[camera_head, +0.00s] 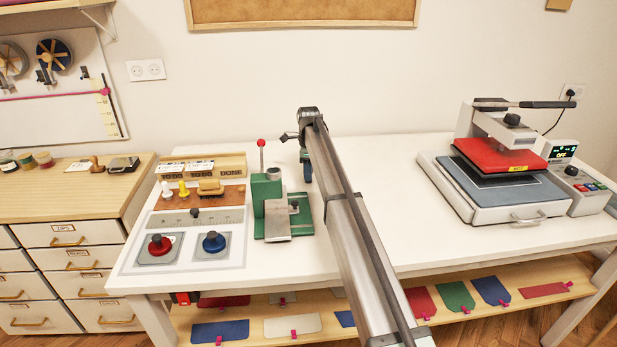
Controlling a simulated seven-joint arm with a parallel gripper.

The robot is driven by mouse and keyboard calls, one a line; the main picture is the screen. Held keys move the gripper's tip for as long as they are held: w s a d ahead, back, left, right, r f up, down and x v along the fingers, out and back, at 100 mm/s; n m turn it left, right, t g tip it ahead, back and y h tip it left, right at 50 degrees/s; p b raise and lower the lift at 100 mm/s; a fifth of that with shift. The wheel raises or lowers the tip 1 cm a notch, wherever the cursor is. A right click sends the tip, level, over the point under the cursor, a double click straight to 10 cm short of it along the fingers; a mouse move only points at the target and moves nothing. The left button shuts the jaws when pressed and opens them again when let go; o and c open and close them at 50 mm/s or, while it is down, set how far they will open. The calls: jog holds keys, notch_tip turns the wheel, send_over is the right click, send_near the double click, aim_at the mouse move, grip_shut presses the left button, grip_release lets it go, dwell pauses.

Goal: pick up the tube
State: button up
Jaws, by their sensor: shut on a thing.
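My arm reaches from the bottom of the view to the back of the white table. My gripper (306,160) points down at the arm's far end, just right of the green press, and is largely hidden by my own arm. It is shut on a small dark blue piece, which I take to be the tube (307,174). Only a little of the tube shows, so its full shape and whether it touches the table cannot be told.
The green press (272,205) with a red-knobbed lever stands close left of my gripper. Red and blue knobs (213,242) sit on plates farther left. A heat press (495,165) stands at the right. The white tabletop (390,190) between is clear.

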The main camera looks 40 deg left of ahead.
grip_shut()
jog(key=shift+r, duration=0.45)
notch_tip(320, 180, up, 8)
jog(key=shift+a+f, duration=0.1)
jog(key=shift+f, duration=0.1)
jog(key=s+a+r+n, duration=0.1)
jog(key=s+a+r, duration=0.1)
jog(key=s+r, duration=1.15)
jog(key=s+d+m, duration=0.1)
jog(key=s+d, duration=0.5)
jog(key=s, duration=0.1)
jog(key=shift+s+d, duration=0.2)
jog(key=shift+s, duration=0.05)
